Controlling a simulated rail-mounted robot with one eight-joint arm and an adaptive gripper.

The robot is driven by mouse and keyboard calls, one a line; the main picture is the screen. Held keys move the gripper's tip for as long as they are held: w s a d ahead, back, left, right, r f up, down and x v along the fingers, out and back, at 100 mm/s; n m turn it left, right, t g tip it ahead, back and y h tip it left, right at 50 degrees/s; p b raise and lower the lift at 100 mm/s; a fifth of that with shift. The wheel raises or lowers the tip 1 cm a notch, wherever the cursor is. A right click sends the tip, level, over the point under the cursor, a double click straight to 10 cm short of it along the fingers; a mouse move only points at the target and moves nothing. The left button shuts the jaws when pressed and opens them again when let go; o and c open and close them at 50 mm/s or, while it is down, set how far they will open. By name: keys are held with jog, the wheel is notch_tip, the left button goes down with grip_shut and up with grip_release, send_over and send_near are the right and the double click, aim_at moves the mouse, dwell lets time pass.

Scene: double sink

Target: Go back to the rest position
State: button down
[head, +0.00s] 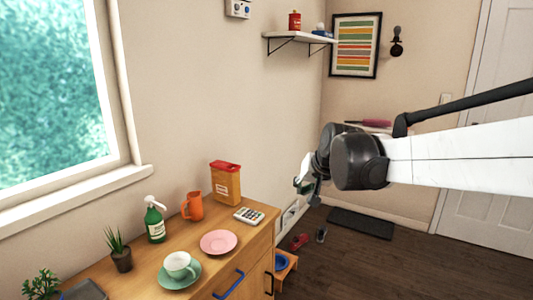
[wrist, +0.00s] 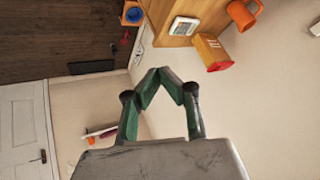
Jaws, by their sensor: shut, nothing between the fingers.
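My gripper (wrist: 160,72) shows in the wrist view with its green-padded fingers meeting at the tips. It is shut and empty. In the head view my gripper (head: 305,186) hangs at the end of my white arm, to the right of the wooden cabinet and partly hidden behind my dark wrist joint. It is apart from everything on the cabinet.
The wooden cabinet (head: 212,270) holds a green spray bottle (head: 155,222), an orange jug (head: 193,206), a box with a red lid (head: 226,183), a calculator (head: 249,216), a pink plate (head: 219,242) and a cup (head: 179,265) on a saucer. A shelf (head: 299,37) hangs above.

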jog(key=s+d+f+h, duration=0.1)
jog(key=s+d+f, duration=0.1)
jog(key=s, duration=0.9)
jog(key=s+d+f, duration=0.2)
jog(key=s+d, duration=0.2)
jog(key=s, duration=0.6)
jog(key=s+d+f+n+h, duration=0.1)
jog(key=s+d+f, duration=0.2)
jog(key=s, duration=0.8)
jog(key=shift+s+d+g+h, duration=0.3)
jog(key=shift+s+d, duration=0.05)
jog(key=shift+d, duration=0.05)
